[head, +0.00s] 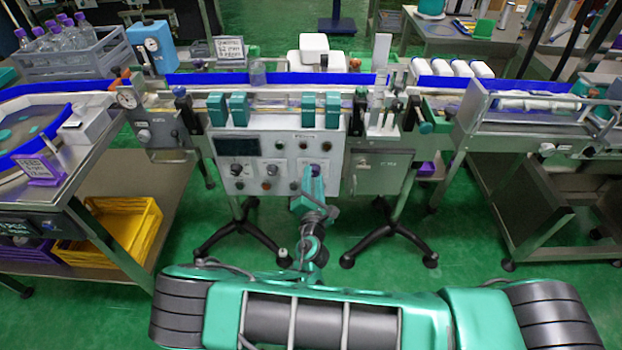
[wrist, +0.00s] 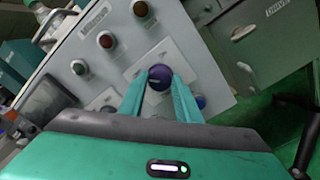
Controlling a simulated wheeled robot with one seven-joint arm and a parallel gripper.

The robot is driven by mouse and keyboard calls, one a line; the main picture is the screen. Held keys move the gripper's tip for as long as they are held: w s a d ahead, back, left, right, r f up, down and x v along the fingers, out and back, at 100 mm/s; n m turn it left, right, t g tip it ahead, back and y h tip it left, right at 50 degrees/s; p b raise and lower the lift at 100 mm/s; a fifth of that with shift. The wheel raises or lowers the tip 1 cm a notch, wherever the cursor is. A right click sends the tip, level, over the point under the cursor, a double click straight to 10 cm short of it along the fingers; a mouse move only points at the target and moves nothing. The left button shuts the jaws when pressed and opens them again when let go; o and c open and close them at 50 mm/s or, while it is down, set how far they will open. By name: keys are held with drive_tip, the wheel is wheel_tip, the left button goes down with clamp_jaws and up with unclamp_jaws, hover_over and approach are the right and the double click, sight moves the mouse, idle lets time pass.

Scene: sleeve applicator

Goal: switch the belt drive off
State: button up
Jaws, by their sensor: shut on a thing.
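The grey control panel (head: 280,160) stands in front of me below the conveyor, and it fills the upper left of the wrist view (wrist: 90,50). My gripper (head: 314,172) is at the panel's lower right part. The fingers hide part of the plate around the knob. I cannot read which way the knob points or its label.
Red (wrist: 105,40), amber (wrist: 140,9) and green (wrist: 79,67) round parts sit on the panel near the fingers. A blue part (wrist: 200,101) is close to the right finger. A grey box (head: 378,172) hangs right of the panel. Black stand legs (head: 237,235) spread below.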

drive_tip(key=shift+s+f, duration=0.1)
drive_tip(key=shift+f, duration=0.1)
drive_tip(key=shift+d, duration=0.1)
drive_tip(key=o, duration=1.1)
drive_tip(key=shift+c, duration=0.2)
drive_tip(key=shift+r, duration=0.1)
